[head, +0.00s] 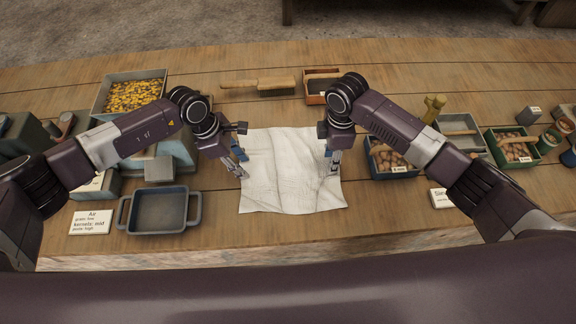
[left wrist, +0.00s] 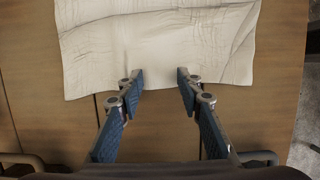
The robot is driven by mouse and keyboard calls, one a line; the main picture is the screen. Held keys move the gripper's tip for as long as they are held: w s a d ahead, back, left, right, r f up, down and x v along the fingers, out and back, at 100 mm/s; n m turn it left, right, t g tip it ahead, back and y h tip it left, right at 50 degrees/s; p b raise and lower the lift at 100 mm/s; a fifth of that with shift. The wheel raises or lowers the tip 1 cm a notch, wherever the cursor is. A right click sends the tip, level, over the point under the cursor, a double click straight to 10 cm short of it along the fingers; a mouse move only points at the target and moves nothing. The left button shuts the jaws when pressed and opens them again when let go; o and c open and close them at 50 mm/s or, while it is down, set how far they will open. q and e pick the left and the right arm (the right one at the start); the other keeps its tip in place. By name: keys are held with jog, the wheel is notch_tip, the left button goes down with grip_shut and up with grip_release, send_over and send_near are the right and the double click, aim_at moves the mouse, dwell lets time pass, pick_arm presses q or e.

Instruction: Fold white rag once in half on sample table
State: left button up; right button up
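The white rag (head: 290,175) lies spread flat on the wooden sample table (head: 270,230), with slight wrinkles and no visible fold. My left gripper (head: 241,164) is at the rag's left edge. In the left wrist view, my left gripper (left wrist: 160,78) is open, its two blue-padded fingers apart with their tips over the rag's near edge.
A grey-blue two-handled tray (head: 160,212) stands left of the rag. A wooden-handled brush (head: 258,84) and a small box (head: 318,88) lie behind it. Blue (head: 388,164) and green (head: 512,148) bins stand to the right. Bare table lies in front of the rag.

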pick_arm(q)
jog(key=shift+c, duration=1.2)
pick_arm(e)
jog(key=shift+c, duration=1.2)
pick_arm(q)
jog(key=shift+s+f, duration=0.1)
jog(key=shift+f, duration=0.1)
grip_shut()
pick_arm(e)
jog(key=shift+s+f, duration=0.1)
jog(key=shift+f, duration=0.1)
grip_shut()
pick_arm(q)
jog(key=shift+s+f, duration=0.1)
pick_arm(e)
jog(key=shift+s+f, duration=0.1)
